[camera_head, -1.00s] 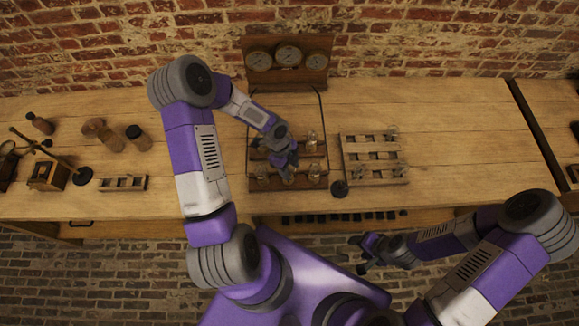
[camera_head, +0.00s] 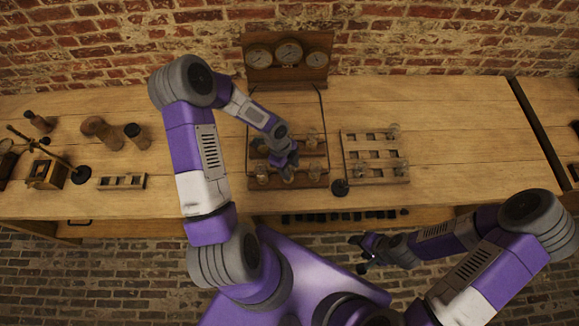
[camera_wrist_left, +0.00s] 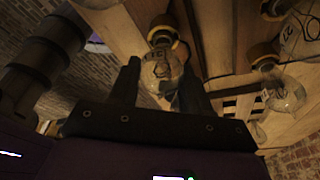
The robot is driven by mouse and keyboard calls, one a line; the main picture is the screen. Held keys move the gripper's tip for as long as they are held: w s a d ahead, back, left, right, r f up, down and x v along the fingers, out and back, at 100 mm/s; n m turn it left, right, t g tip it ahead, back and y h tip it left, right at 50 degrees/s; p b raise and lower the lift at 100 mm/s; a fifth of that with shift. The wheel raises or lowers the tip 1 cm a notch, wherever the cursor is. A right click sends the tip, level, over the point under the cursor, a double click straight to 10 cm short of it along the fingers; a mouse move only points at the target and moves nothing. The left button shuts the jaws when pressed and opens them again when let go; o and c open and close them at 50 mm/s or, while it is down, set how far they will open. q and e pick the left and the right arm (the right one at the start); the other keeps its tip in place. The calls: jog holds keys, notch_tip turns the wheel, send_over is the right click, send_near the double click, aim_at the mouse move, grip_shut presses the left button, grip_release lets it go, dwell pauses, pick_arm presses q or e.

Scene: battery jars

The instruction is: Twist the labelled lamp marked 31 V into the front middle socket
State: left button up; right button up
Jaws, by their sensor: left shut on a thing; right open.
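The wooden socket rack (camera_head: 251,184) stands on the bench, with glass lamps in its front row. My left gripper (camera_head: 288,164) reaches down over the middle of its front row. In the left wrist view my gripper (camera_wrist_left: 158,88) is shut on a clear glass lamp (camera_wrist_left: 160,66), whose base meets a brass-ringed socket (camera_wrist_left: 162,36). I cannot tell how deep it sits, and the mark on its glass is too small to read. Another lamp (camera_wrist_left: 286,94) sits in a socket beside it. My right gripper (camera_head: 368,252) is open and empty in front of the bench.
A slotted wooden tray (camera_head: 346,165) with a few lamps lies right of the rack. A dark round knob (camera_head: 340,187) lies between them. A gauge panel (camera_head: 287,70) stands behind. Wooden items and a small slotted block (camera_head: 122,182) are at left. The bench's right part is clear.

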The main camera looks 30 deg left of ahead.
pick_arm(q)
jog(key=shift+f, duration=0.15)
dwell(0.6)
jog(key=shift+m+p, duration=0.5)
jog(key=shift+m, duration=0.2)
jog(key=shift+s+m+g+p, duration=0.1)
jog(key=shift+m+g+p, duration=0.45)
jog(key=shift+m, duration=0.55)
jog(key=shift+m+g+y+p, duration=0.3)
jog(key=shift+m+p, duration=0.1)
jog(key=shift+m, duration=1.1)
jog(key=shift+s+m, duration=0.1)
jog(key=shift+m, duration=0.4)
jog(key=m+g+y, duration=0.1)
jog(key=m, duration=0.3)
jog(key=shift+a+p, duration=0.1)
jog(key=shift+p, duration=0.3)
jog(key=shift+m, duration=0.7)
